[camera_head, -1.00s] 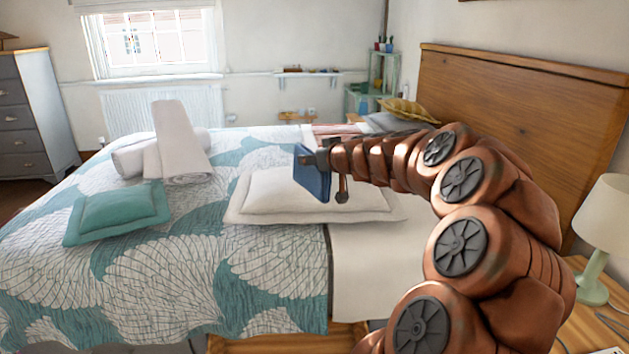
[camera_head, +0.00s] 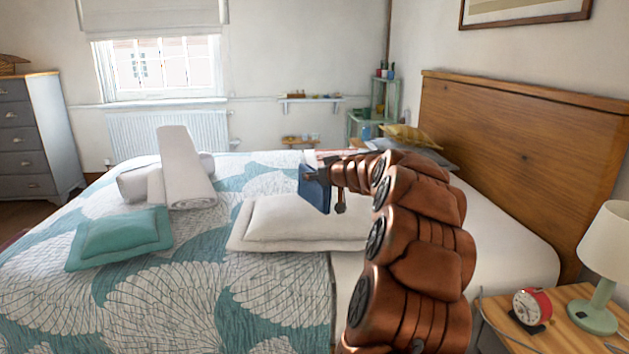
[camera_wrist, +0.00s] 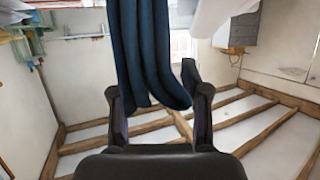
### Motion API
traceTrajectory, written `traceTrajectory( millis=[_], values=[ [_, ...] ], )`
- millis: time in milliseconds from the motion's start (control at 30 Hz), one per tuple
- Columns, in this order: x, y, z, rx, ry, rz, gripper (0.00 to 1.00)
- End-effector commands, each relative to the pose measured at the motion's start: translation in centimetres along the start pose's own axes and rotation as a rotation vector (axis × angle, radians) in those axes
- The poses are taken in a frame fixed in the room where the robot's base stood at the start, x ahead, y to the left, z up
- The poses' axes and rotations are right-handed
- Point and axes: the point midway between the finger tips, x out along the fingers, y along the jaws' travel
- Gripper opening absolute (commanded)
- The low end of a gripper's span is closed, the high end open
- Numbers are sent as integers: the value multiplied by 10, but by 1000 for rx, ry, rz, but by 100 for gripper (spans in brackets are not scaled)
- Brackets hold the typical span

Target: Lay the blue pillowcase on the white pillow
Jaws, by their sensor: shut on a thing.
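The blue pillowcase (camera_head: 312,194) hangs folded from my gripper (camera_head: 318,174). In the head view it is in front of part of the white pillow (camera_head: 285,222), which lies flat on the bed; the gap between them cannot be told. In the wrist view the pillowcase (camera_wrist: 145,45) shows as dark blue folds between the two fingers of my gripper (camera_wrist: 152,88), which is shut on it. My arm hides the right end of the pillow.
The bed has a teal and white quilt (camera_head: 190,285). A teal cushion (camera_head: 120,238) and rolled white towels (camera_head: 185,175) lie left. A wooden headboard (camera_head: 510,150) stands right. A nightstand holds a red alarm clock (camera_head: 532,305) and a lamp (camera_head: 605,265).

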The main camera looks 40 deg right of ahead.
Motion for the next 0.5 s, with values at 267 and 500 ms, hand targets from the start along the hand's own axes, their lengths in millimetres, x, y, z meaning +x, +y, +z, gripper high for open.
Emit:
traceTrajectory(
  millis=[267,500],
  values=[
    [28,16,-8,1,-1,4,0],
    [37,20,-11,1,1,2,0]
  ],
)
